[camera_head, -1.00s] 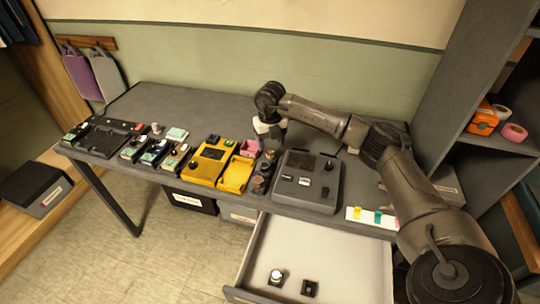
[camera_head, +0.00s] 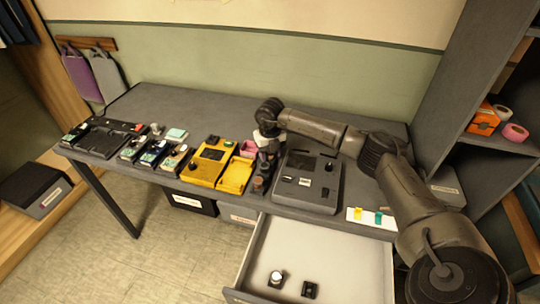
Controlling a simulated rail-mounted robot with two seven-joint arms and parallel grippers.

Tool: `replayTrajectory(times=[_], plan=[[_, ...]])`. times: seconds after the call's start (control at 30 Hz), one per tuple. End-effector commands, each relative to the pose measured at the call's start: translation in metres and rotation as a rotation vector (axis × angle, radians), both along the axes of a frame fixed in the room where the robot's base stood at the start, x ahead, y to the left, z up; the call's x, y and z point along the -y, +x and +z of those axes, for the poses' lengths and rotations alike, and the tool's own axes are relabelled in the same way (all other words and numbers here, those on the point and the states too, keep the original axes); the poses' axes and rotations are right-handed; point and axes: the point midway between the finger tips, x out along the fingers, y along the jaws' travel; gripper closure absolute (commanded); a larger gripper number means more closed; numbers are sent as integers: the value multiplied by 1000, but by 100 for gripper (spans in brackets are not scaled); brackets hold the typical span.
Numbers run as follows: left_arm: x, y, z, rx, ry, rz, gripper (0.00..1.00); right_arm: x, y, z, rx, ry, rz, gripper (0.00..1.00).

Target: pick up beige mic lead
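I cannot make out a beige mic lead in this view; it may be hidden or too small to tell. My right gripper (camera_head: 265,152) points down over the desk (camera_head: 335,108). The gripper partly covers these cylinders. Its fingertips are too small and dark to show whether they are open, shut or holding something. My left gripper is not in view.
Yellow devices (camera_head: 207,165) and several small boards stand left of the gripper. An open drawer (camera_head: 335,255) below the desk holds a white-topped knob (camera_head: 276,278) and a small black piece (camera_head: 309,289). The desk's back is clear. A shelf unit (camera_head: 465,75) stands right.

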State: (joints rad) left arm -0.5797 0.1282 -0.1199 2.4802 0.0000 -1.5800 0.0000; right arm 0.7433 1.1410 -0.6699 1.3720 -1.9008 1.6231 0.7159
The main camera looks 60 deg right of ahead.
Motion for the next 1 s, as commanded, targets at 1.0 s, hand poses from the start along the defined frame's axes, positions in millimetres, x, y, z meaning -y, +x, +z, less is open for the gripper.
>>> replayTrajectory(times=[1.0], plan=[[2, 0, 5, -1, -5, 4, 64, 1, 1, 44, 4, -1, -1, 88]])
